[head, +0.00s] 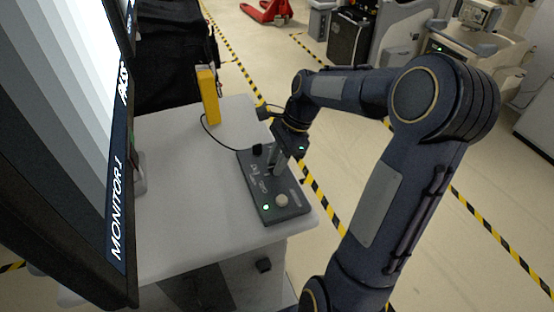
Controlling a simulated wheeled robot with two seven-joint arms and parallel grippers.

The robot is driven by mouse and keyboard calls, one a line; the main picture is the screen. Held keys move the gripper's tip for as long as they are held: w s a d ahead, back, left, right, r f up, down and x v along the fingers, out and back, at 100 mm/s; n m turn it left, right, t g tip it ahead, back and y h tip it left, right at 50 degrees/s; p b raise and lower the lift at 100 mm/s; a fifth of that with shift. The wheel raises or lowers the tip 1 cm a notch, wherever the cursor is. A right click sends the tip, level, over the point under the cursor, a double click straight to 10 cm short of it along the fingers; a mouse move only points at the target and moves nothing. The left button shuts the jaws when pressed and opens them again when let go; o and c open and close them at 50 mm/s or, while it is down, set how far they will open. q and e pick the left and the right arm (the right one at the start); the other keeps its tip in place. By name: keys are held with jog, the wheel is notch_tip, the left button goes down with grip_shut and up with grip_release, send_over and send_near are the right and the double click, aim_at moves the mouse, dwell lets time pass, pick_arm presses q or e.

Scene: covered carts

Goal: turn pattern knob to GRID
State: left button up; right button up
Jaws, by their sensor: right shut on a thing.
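A dark control box (294,213) lies on the pale cart top, with small white labels too small to read. My right gripper (275,172) reaches down onto the middle of the box. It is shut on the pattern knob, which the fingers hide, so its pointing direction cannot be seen. A pale round button (282,200) and a lit green light (266,207) are near the box's front end. The monitor (75,130) at the left shows grey vertical bands, with "PASS" and "MONITOR 1" on its side strip. My left gripper is not in view.
A yellow handheld device (208,96) stands at the back of the cart top (190,200), with a black cable running toward the box. The cart top left of the box is clear. A black-covered cart (165,50) stands behind.

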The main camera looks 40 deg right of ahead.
jog(key=shift+w+r+n+g+p, duration=0.15)
jog(key=shift+n+g+p, duration=0.25)
jog(key=shift+n+p, duration=0.4)
jog(key=shift+n+g+p, duration=0.4)
jog(key=shift+n+p, duration=0.45)
jog(key=shift+n, duration=0.35)
jog(key=shift+w+n+g+p, duration=0.15)
jog(key=shift+n+g+p, duration=0.4)
jog(key=shift+n, duration=0.65)
jog(key=shift+w+n+g+p, duration=0.1)
jog(key=shift+n+g+p, duration=0.4)
jog(key=shift+n, duration=0.8)
jog(key=shift+h, duration=0.3)
jog(key=o, duration=1)
